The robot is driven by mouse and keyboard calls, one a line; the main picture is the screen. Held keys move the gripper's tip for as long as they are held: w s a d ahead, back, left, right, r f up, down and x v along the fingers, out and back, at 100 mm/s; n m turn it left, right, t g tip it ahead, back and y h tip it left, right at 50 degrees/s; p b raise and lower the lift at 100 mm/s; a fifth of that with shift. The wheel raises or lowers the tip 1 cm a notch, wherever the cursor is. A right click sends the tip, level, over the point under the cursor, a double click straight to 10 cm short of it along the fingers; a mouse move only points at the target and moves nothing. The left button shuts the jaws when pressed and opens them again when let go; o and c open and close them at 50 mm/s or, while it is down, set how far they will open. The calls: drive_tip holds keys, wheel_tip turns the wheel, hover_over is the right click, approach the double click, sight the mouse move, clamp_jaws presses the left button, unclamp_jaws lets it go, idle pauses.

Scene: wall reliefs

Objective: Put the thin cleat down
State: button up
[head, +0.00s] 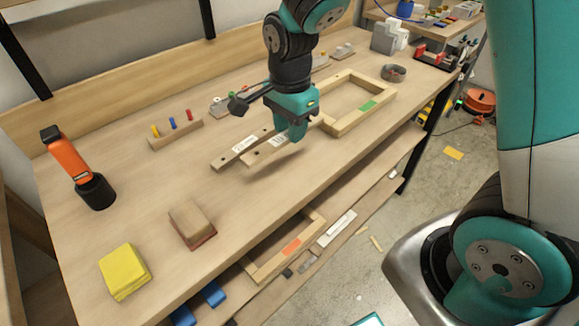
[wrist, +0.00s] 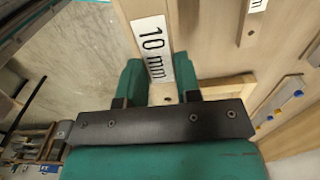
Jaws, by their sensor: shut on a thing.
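The thin cleat (head: 262,153) is a pale wooden strip with a white label. In the wrist view the label on the cleat (wrist: 128,12) reads "10 mm". My gripper (head: 291,136) is shut on the cleat, and the green fingers of the gripper (wrist: 157,82) lie on both sides of it. A shadow on the bench beside the cleat suggests it is held a little above the top. A second labelled cleat (head: 229,155) lies on the bench just left of it, roughly parallel. The held cleat's far end is partly hidden by my gripper.
A wooden frame with a green label (head: 388,93) lies right of my gripper on the bench (head: 130,205). A peg block (head: 175,135), an orange tool (head: 67,157), a sanding block (head: 191,222) and a yellow pad (head: 124,271) stand left.

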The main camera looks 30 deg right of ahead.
sight(290, 174)
wheel_tip(290, 174, down, 11)
drive_tip(key=shift+f, duration=0.1)
idle(0.3)
drive_tip(key=o, duration=1)
drive_tip(key=shift+f, duration=0.1)
drive_tip(key=shift+c, duration=0.2)
wheel_tip(290, 174, up, 12)
drive_tip(key=shift+f, duration=0.2)
drive_tip(key=shift+s+a+r+n, duration=0.15)
drive_tip(key=shift+s+r+n, duration=0.2)
drive_tip(key=shift+r, duration=0.2)
drive_tip(key=shift+s+a+r+n, duration=0.15)
drive_tip(key=shift+s+r+n, duration=0.05)
drive_tip(key=shift+r+n, duration=0.3)
drive_tip(key=s+a+r+n+y, duration=0.2)
drive_tip(key=s+r+n, duration=0.2)
drive_tip(key=s+n, duration=0.5)
drive_tip(key=s+a+r+n+y, duration=0.2)
drive_tip(key=s+r+n, duration=0.3)
drive_tip(key=s+n, duration=0.4)
drive_tip(key=shift+a+n, duration=0.75)
drive_tip(key=shift+n, duration=0.2)
